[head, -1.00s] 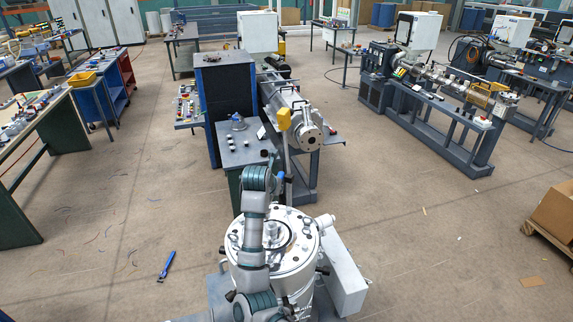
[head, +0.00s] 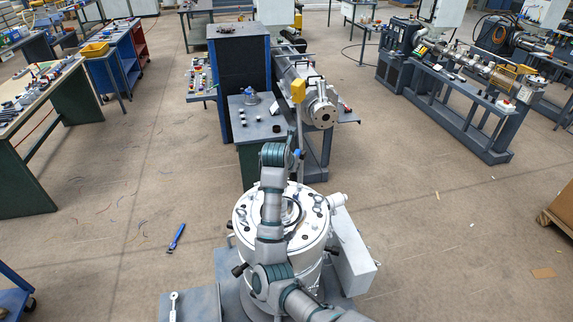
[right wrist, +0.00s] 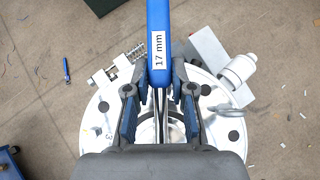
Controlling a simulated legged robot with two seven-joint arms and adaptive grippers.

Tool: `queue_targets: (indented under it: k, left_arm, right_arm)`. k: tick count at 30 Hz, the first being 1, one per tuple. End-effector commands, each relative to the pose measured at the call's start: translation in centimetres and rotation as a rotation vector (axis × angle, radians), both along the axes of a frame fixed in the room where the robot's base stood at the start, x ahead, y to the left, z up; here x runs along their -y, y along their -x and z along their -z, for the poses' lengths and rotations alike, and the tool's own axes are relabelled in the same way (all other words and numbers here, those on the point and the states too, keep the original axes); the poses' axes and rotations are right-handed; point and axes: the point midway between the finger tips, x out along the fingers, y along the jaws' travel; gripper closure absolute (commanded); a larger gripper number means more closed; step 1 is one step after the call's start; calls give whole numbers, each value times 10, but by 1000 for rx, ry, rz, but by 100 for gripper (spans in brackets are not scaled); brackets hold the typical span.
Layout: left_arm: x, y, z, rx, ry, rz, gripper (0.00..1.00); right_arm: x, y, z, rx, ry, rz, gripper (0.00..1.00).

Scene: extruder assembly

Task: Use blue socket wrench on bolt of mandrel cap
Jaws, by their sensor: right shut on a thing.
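My right gripper (right wrist: 159,110) is shut on the blue socket wrench (right wrist: 158,45), which is marked 17 mm. The wrench points away from the gripper, toward the top of the right wrist view. In the head view my right arm crosses above the round metal assembly (head: 245,205), and only a small blue bit of the wrench (head: 297,153) shows beside my wrist. The assembly has a pale flat top with dark holes and a ring in its middle. My arm and gripper hide part of that middle, and I cannot make out the mandrel cap's bolt. My left gripper is out of view.
A grey box (head: 350,262) adjoins the assembly on the right. A dark table (head: 255,125) with small parts and an extruder (head: 322,112) stand beyond it. A blue tool (head: 176,237) lies on the floor to the left. Open floor lies on both sides.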

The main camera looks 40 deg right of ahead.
Motion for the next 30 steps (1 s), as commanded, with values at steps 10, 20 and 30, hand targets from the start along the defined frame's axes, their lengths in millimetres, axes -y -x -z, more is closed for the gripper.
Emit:
queue_targets:
  k: [10, 20, 30]
  left_arm:
    - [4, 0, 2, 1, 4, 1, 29]
    - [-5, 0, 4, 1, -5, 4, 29]
    - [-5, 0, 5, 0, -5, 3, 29]
  right_arm:
    - [-14, -1, -3, 3, 11, -1, 100]
    - [-16, 1, 0, 2, 7, -2, 100]
    - [-25, 3, 1, 2, 7, -3, 100]
